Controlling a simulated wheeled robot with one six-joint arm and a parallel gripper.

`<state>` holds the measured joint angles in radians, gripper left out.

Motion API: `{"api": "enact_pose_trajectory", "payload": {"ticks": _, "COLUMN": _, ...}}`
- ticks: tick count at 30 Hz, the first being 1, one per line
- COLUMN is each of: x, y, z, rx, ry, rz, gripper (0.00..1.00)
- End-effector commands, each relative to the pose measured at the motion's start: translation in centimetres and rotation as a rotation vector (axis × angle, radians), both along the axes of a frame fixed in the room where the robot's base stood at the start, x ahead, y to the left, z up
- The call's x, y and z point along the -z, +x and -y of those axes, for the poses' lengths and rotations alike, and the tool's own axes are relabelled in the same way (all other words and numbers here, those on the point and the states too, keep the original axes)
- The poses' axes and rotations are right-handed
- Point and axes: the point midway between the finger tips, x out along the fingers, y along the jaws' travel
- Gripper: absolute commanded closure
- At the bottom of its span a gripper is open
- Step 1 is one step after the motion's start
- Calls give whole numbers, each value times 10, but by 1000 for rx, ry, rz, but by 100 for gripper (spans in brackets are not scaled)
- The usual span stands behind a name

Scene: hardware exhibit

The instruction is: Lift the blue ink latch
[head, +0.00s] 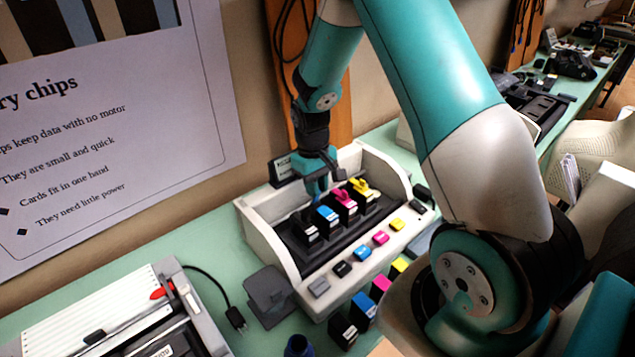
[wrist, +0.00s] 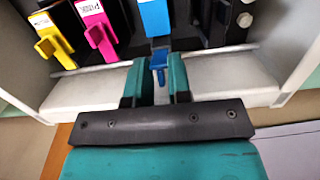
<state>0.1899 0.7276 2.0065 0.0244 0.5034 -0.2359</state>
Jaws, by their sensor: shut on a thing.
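The blue ink latch (wrist: 159,61) is a small blue tab on the blue cartridge (wrist: 155,17) in the wrist view. The blue cartridge (head: 327,213) also shows in the head view, in the open printer (head: 283,243). My gripper (wrist: 159,80) is shut on the blue latch, with one teal finger on each side of it. In the head view my gripper (head: 317,188) reaches down at the back of the cartridge row and hides the latch. I cannot tell whether the latch is raised.
The magenta latch (wrist: 97,36) and yellow latch (wrist: 50,48) stick out beside the blue one. A black cartridge (head: 308,230) sits on its other side. Coloured buttons line the printer front, with spare cartridges (head: 364,308) before it.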

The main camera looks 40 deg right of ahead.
Motion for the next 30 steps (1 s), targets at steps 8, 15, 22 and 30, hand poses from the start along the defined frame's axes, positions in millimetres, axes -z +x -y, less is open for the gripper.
{"api": "enact_pose_trajectory", "payload": {"ticks": 8, "x": -2, "y": 10, "z": 0, "rx": 1, "ry": -7, "rz": -163, "gripper": 100}}
{"api": "enact_pose_trajectory", "payload": {"ticks": 15, "x": -1, "y": 10, "z": 0, "rx": 2, "ry": -8, "rz": -170, "gripper": 100}}
{"api": "enact_pose_trajectory", "payload": {"ticks": 22, "x": -1, "y": 10, "z": 0, "rx": 2, "ry": -7, "rz": -170, "gripper": 68}}
{"api": "enact_pose_trajectory", "payload": {"ticks": 30, "x": -7, "y": 12, "z": -1, "rx": 1, "ry": -7, "rz": -168, "gripper": 68}}
